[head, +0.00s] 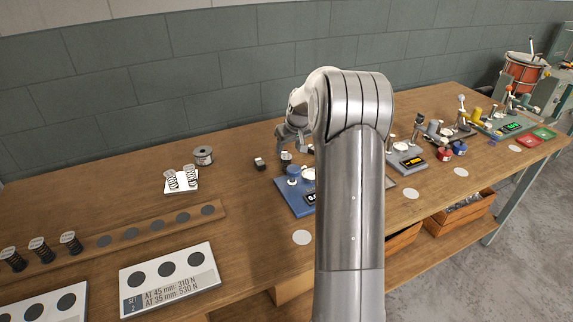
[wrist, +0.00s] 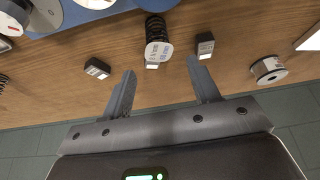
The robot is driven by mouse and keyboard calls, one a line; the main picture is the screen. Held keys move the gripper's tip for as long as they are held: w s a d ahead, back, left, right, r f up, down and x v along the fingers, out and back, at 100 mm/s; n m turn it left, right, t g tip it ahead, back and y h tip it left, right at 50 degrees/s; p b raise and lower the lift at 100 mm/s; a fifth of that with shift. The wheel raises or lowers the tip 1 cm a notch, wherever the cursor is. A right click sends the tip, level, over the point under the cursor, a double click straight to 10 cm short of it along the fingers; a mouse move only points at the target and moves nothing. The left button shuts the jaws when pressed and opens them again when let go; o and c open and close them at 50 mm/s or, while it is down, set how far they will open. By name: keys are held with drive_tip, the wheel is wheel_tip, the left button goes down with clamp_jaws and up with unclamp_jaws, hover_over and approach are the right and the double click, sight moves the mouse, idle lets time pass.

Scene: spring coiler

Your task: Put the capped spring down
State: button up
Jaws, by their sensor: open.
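A dark coil spring with a white printed cap (wrist: 157,35) stands at the edge of the blue base in the wrist view, which shows the scene upside down. It looks upright; whether its foot rests on the table or on the base I cannot tell. My gripper (wrist: 161,66) is open, its two fingers spread to either side of the spring's line. The fingertips look clear of the spring, with nothing held. In the head view my gripper (head: 285,140) is at the back of the bench, partly hidden by my arm.
The blue base (head: 290,200) carries a device in front. Small dark blocks flank the spring, one at left (wrist: 97,68) and one at right (wrist: 205,46). A wire spool (head: 203,155) and a white plate with springs (head: 182,190) stand left. The wall is close behind.

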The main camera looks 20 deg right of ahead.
sight(287, 157)
drive_tip(key=x, duration=0.8)
drive_tip(key=shift+s+f, duration=0.15)
drive_tip(key=shift+f, duration=0.35)
drive_tip(key=c, duration=1.2)
drive_tip(key=shift+o, duration=0.2)
